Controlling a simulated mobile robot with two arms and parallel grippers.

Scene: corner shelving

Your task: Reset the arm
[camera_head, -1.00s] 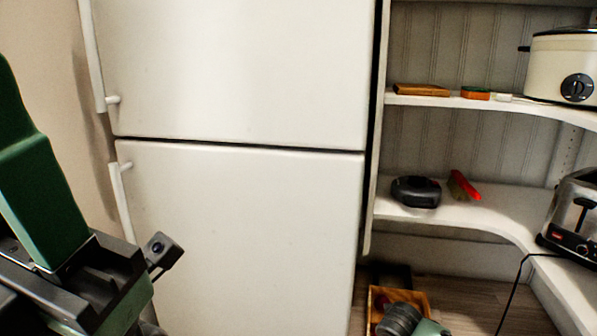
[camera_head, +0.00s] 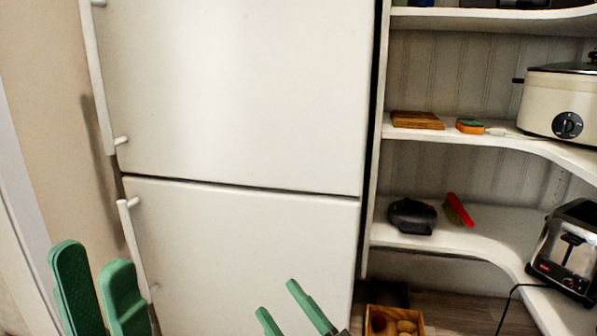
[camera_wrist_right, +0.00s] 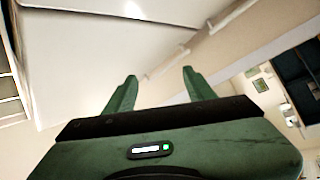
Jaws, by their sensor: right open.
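My left gripper (camera_head: 93,262) shows at the bottom left of the head view as two green fingers pointing up. A gap lies between them and they hold nothing, so it is open. My right gripper (camera_head: 281,296) shows at the bottom centre as two green fingertips, apart and empty. In the right wrist view its two green fingers (camera_wrist_right: 160,75) stand wide apart with nothing between them. The arms behind the fingers are mostly out of view.
Corner shelves (camera_head: 460,244) stand on the right, with a slow cooker (camera_head: 558,100), a toaster (camera_head: 568,245), a dark rounded object (camera_head: 412,216) and a red-handled brush (camera_head: 459,210). A wooden crate (camera_head: 372,322) with round items sits below. The fridge fills the middle.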

